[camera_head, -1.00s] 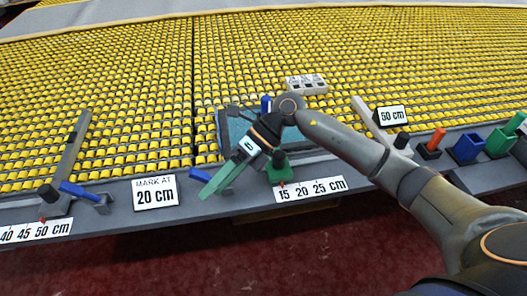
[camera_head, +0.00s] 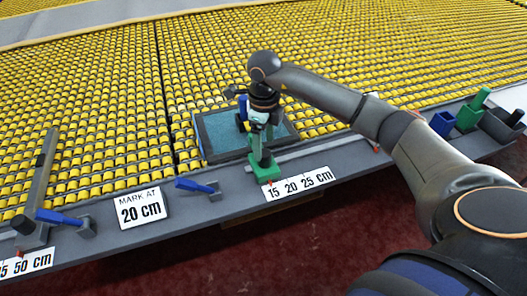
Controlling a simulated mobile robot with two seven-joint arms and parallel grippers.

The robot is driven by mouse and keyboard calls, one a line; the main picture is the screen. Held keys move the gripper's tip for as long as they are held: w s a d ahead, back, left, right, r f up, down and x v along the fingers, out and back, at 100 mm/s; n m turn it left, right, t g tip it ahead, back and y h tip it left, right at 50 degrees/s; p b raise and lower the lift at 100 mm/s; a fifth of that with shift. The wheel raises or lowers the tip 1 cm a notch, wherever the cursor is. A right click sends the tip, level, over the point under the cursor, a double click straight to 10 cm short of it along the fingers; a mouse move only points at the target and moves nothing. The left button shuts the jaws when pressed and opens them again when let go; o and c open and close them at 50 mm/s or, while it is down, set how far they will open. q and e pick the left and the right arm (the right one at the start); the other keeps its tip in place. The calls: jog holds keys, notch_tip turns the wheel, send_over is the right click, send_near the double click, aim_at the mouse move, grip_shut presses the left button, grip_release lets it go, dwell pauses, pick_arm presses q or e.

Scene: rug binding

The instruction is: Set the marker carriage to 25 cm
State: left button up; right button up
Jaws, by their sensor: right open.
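The marker carriage is a green block (camera_head: 263,172) on the grey front rail, with a red pointer below it. The pointer stands at the 15 end of a white scale (camera_head: 298,184) reading 15, 20, 25 cm. My right gripper (camera_head: 262,153) is open and points down right at the carriage's upright part, which it partly hides. I cannot tell whether the fingers touch it. A sign (camera_head: 139,208) to the left reads "MARK AT 20 cm". My left gripper is not in view.
A blue lever (camera_head: 198,186) lies between sign and carriage; another blue lever (camera_head: 62,217) is at far left. A blue-grey tray (camera_head: 222,132) lies behind the carriage. Yellow rollers (camera_head: 100,110) cover the table.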

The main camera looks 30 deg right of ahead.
aim_at(264, 153)
jog(key=shift+f, duration=2.1)
jog(key=shift+c, duration=0.3)
grip_shut()
